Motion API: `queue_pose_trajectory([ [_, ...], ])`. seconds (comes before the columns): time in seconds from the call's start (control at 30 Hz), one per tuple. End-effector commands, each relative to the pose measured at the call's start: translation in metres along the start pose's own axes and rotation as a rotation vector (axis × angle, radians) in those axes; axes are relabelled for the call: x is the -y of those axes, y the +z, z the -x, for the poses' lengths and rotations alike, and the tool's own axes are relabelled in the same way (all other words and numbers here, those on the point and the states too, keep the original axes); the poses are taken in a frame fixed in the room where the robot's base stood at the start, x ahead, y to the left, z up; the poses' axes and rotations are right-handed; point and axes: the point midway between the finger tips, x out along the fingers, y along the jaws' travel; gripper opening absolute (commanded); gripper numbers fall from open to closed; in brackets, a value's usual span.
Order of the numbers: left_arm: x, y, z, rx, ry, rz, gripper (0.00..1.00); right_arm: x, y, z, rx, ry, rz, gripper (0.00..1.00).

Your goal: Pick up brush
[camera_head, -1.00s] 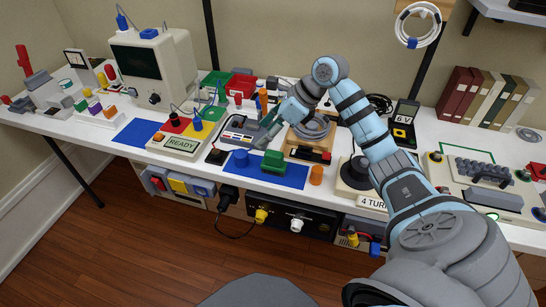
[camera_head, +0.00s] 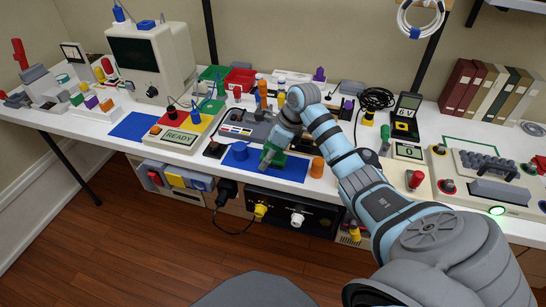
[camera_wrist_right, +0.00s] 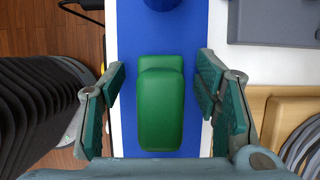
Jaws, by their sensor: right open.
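A green, block-shaped thing with a stepped, rounded top, which looks like the brush (camera_wrist_right: 160,105), lies on a blue mat (camera_wrist_right: 195,20). In the head view the green brush (camera_head: 277,162) is partly hidden by my right gripper (camera_head: 270,152). My right gripper (camera_wrist_right: 163,105) is open, pointing down over it. In the right wrist view one finger is on each side of the green body, with a gap on both sides. My left gripper is not in view.
A blue cylinder (camera_head: 239,151) stands on the mat just left of the brush. An orange cylinder (camera_head: 317,167) stands to its right. In the right wrist view a wooden tray with a grey coil (camera_wrist_right: 305,145) lies to the right. The table's front edge is close.

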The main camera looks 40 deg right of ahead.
Motion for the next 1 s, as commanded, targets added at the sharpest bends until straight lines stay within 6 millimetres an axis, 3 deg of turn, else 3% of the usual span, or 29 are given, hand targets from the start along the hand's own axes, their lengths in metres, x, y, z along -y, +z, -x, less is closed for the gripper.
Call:
queue_pose_trajectory([
  [0.07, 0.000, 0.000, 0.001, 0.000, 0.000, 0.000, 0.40, 0.000, 0.000, 0.001, 0.000, 0.000, 0.000, 0.57],
  [0.4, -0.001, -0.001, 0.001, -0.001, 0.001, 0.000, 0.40, 0.000, 0.000, 0.001, 0.001, -0.001, 0.000, 0.04],
  [0.77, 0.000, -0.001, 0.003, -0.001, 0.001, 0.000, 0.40, 0.001, 0.004, 0.010, 0.003, -0.002, 0.001, 0.03],
  [0.87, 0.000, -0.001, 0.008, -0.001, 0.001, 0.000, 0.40, 0.001, 0.011, 0.025, 0.003, -0.003, 0.002, 0.04],
  [1.0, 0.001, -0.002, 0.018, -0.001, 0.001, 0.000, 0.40, 0.001, 0.027, 0.065, 0.006, -0.005, 0.002, 0.04],
])
